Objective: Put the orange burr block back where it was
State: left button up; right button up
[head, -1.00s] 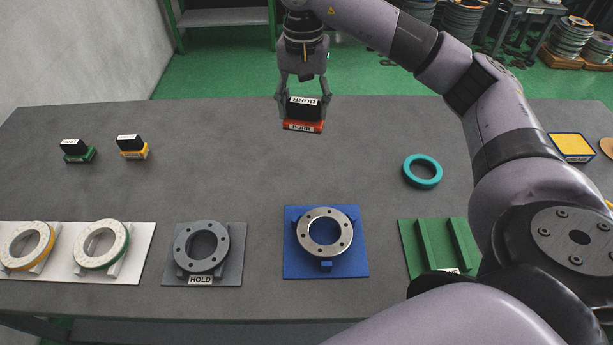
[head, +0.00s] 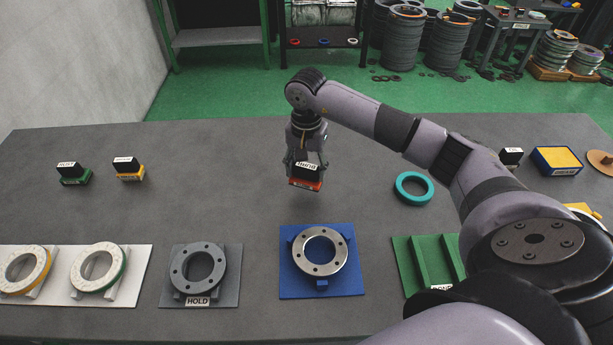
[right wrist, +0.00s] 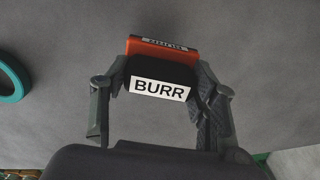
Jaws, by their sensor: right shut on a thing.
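The orange burr block (head: 305,184) has a black top with a white BURR label and an orange base. My right gripper (head: 306,170) is shut on its black top and holds it over the middle of the table; I cannot tell how far above the surface it is. In the right wrist view the block (right wrist: 162,47) sits between the two fingers of the gripper (right wrist: 160,85), its orange base pointing away from the palm. My left gripper does not show.
A green block (head: 76,180) and a yellow block (head: 129,176) stand at the left back. A blue fixture (head: 290,289) with a steel flange stands in front, a grey HOLD fixture (head: 170,297) left of it. A teal ring (head: 413,201) lies to the right. The table between is clear.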

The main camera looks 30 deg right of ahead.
aim_at(306, 180)
notch_tip(306, 180, down, 4)
jog(key=shift+f+p, duration=0.1)
jog(key=shift+p, duration=0.4)
jog(key=shift+f, duration=0.2)
jog(key=o, duration=1.1)
jog(key=shift+r, duration=0.1)
